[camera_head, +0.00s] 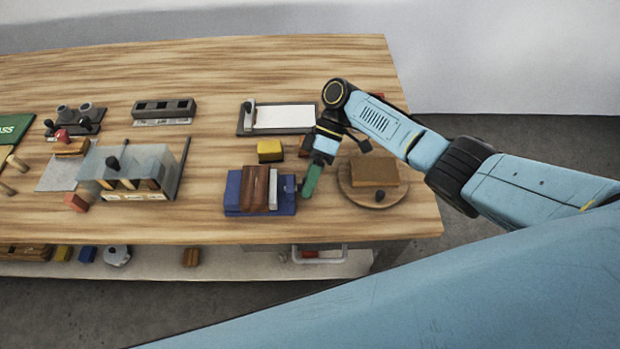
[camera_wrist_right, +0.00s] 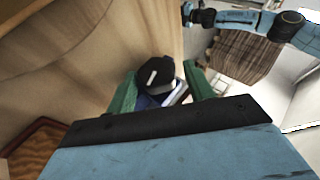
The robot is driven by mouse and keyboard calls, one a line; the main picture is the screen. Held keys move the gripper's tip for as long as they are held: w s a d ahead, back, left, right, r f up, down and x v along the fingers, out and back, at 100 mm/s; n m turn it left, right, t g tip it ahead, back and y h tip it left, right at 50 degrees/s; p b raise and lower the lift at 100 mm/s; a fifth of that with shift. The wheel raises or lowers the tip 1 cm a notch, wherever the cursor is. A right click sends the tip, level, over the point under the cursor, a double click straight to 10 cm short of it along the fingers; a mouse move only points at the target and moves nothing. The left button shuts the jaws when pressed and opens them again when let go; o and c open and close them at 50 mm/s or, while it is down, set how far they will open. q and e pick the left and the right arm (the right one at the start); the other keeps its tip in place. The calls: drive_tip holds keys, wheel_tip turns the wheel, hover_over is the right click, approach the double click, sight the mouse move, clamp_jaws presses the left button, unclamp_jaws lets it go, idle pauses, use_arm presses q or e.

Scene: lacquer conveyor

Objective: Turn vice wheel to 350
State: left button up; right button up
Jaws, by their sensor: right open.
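The vice (camera_head: 232,197) is a blue body near the table's front edge, with a brown wooden block (camera_head: 255,188) and a paler piece on it. Its dark wheel (camera_head: 290,187) is at its right side and shows small in the head view. In the right wrist view the wheel (camera_wrist_right: 157,78) is black with a white mark on its face. My right gripper (camera_head: 310,182) has green fingers, just right of the vice. In the wrist view its fingers are open, one on each side of the wheel; contact cannot be told. My left gripper does not show.
A round wooden board (camera_head: 348,187) with a brown block (camera_head: 374,171) stands close to the right of my gripper. A yellow block (camera_head: 270,150) and a framed white panel (camera_head: 285,117) lie behind the vice. A clear-lidded box (camera_head: 150,165) stands left; table between is bare.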

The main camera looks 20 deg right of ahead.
drive_tip(key=shift+f, duration=0.1)
drive_tip(key=shift+p, duration=0.5)
drive_tip(key=t+p, duration=0.2)
drive_tip(key=p, duration=0.1)
drive_tip(key=n+t+h+p, duration=0.1)
drive_tip(key=t+p, duration=0.1)
drive_tip(key=p, duration=0.1)
drive_tip(key=s+r+t+h+p, duration=0.1)
drive_tip(key=t+p, duration=0.1)
drive_tip(key=p, duration=0.1)
drive_tip(key=shift+a+n+t, duration=0.15)
drive_tip(key=shift+n+t, duration=0.15)
drive_tip(key=shift+s+f+t+h+p, duration=0.2)
drive_tip(key=shift+t+h+p, duration=0.35)
drive_tip(key=shift+t, duration=0.55)
drive_tip(key=s+v, duration=0.1)
drive_tip(key=v, duration=1.2)
drive_tip(key=s+d+f+m+h+b, duration=0.3)
drive_tip(key=s+d+f+m+h, duration=0.15)
drive_tip(key=s+f+m, duration=0.9)
drive_tip(key=s+f+b, duration=0.2)
drive_tip(key=f, duration=0.7)
drive_tip(key=s+d+f+n+b, duration=0.1)
drive_tip(key=s+f, duration=0.1)
drive_tip(key=f, duration=0.7)
drive_tip(key=shift+s+f+y+b, duration=0.2)
drive_tip(key=shift+y+b, duration=0.15)
drive_tip(key=shift+y, duration=0.05)
